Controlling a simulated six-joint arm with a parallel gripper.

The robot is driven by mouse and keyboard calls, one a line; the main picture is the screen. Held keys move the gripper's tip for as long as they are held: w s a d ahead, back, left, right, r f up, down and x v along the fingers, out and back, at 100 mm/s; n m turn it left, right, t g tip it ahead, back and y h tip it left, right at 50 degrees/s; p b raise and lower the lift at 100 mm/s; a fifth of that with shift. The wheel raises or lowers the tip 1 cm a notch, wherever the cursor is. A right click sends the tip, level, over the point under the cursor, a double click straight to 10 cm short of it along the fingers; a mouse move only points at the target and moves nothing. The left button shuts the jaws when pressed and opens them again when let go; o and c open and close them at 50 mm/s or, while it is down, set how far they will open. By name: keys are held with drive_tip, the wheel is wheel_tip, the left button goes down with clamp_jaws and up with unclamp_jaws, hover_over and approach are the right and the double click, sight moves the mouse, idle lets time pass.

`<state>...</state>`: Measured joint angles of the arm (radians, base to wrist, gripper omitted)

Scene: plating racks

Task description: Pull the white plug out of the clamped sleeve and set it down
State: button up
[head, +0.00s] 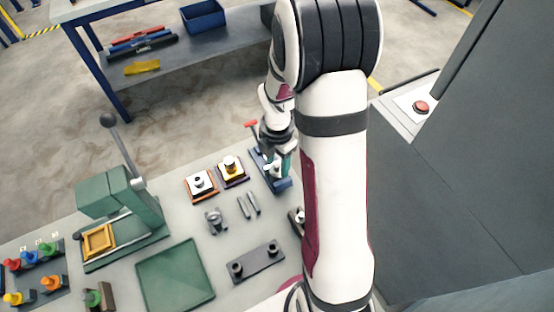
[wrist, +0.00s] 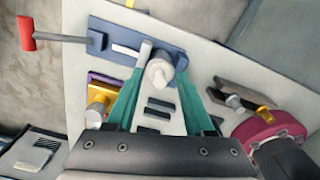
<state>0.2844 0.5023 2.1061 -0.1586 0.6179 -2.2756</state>
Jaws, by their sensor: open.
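The blue clamp (head: 284,185) stands at the table's far edge, left of my arm; it also shows at the top of the wrist view (wrist: 103,27). A red-handled lever (wrist: 27,35) sticks out from it. The white plug (wrist: 159,72) stands in the clamp; its sleeve is mostly hidden beneath it. My gripper (wrist: 160,80) is open, its teal fingers on either side of the plug's near end in the wrist view. I cannot tell whether they touch it. In the head view my gripper (head: 281,160) is at the clamp, partly hidden by my arm.
Two square blocks with knobs, one orange-based (head: 201,186) and one yellow (head: 232,170), stand left of the clamp. A green press (head: 120,205) and an empty green mat (head: 175,279) are farther left.

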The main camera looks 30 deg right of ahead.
clamp_jaws()
drive_tip(key=c, duration=0.6)
unclamp_jaws()
clamp_jaws()
drive_tip(key=n, duration=0.3)
drive_tip(key=shift+r, duration=0.35)
